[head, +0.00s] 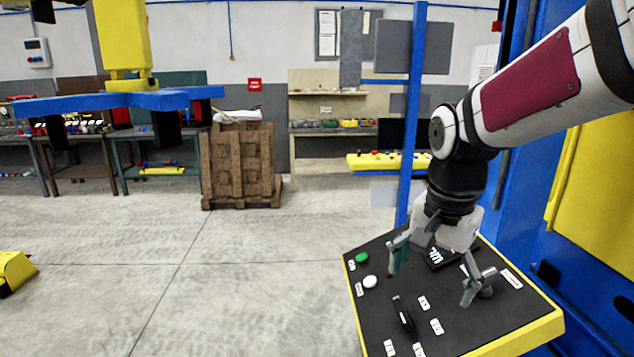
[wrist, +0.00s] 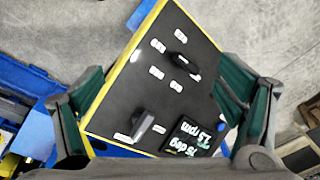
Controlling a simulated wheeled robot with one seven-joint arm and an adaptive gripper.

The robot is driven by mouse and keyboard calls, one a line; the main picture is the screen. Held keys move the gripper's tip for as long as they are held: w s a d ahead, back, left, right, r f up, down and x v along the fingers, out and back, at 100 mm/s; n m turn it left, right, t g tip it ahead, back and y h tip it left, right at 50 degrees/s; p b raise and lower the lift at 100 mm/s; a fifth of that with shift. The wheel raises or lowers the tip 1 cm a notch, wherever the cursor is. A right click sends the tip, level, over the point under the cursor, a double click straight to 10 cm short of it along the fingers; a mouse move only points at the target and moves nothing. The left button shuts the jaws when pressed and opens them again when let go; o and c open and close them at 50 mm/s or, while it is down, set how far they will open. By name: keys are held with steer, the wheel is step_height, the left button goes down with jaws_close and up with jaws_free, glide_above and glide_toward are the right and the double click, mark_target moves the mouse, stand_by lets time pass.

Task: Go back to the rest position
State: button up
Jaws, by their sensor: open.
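My gripper (head: 430,285) hangs over the control panel (head: 375,322), fingers spread and nothing between them. The panel is black with a yellow edge and slopes. On it are a green button (head: 362,258), a white button (head: 370,282), a black knob (head: 403,313) and a second knob (head: 487,284) beside my right finger. A small display (head: 438,257) is partly behind my gripper. In the wrist view, the black knob (wrist: 180,63), the second knob (wrist: 143,125) and the lit display (wrist: 192,137) lie between the two fingers. I cannot tell the exact gap to the panel.
A blue post (head: 411,120) rises just behind the panel. A blue and yellow machine frame (head: 592,190) stands close on the right. A yellow and blue fixture (head: 125,97) hangs at upper left. Wooden pallets (head: 240,165) and benches stand far back. The floor at left centre is clear.

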steer(key=s+r+n+t, duration=0.1)
steer(key=s+n+t, duration=0.1)
steer(key=s+n, duration=0.2)
steer(key=s+d+r+n+t+b, duration=0.1)
steer(key=s+n, duration=0.4)
steer(key=s, duration=0.6)
steer(key=shift+s+r+t, duration=0.25)
steer(key=shift+r+t, duration=0.25)
steer(key=shift+r, duration=0.25)
